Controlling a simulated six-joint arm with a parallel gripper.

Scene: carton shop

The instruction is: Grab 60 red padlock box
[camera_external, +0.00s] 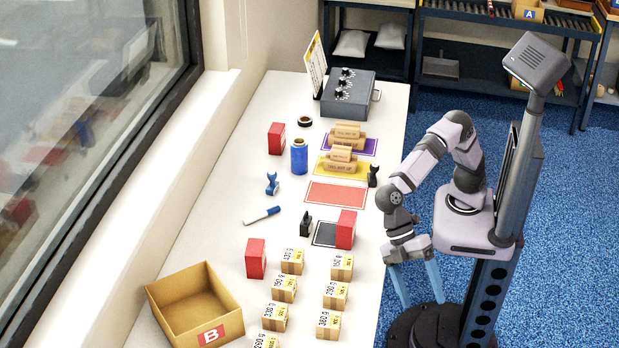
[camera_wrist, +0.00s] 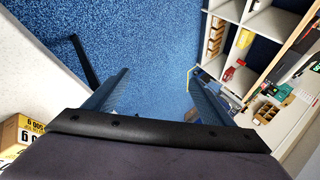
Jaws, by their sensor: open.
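Three plain red boxes stand upright on the white table in the external view. One red box (camera_external: 276,138) is at the far left, one (camera_external: 345,230) stands at the edge of a black mat, and one (camera_external: 256,259) is nearer the open carton. No padlock picture or number 60 is readable on them. My gripper (camera_external: 417,283) is open and empty, with its blue fingers pointing down beyond the table's right edge. In the wrist view my gripper (camera_wrist: 158,80) has its fingers wide apart over blue floor. No red box stands between them.
An open carton marked B (camera_external: 210,336) is at the front left. Several small brown cartons with weight labels, such as one (camera_external: 341,268), stand in two columns.

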